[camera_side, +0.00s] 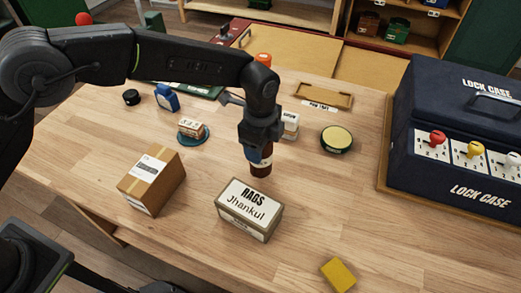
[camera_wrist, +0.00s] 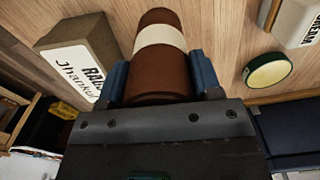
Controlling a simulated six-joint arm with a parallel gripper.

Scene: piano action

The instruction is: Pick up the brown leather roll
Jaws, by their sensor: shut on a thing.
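The brown leather roll (camera_wrist: 162,75) is a brown cylinder with a cream band. In the wrist view it sits between the two blue fingers of my gripper (camera_wrist: 163,82), which is shut on it. In the side view the roll (camera_side: 261,168) hangs below my gripper (camera_side: 258,154), roughly upright, behind the rags box. Its upper part is hidden by the fingers. I cannot tell whether its lower end touches the table.
The rags box (camera_side: 248,210) stands just in front of the roll, with a cardboard box (camera_side: 152,180) to the left. A round green-rimmed tin (camera_side: 337,139) and the lock case (camera_side: 455,130) are to the right. A yellow block (camera_side: 338,274) lies at the front right. The table between is clear.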

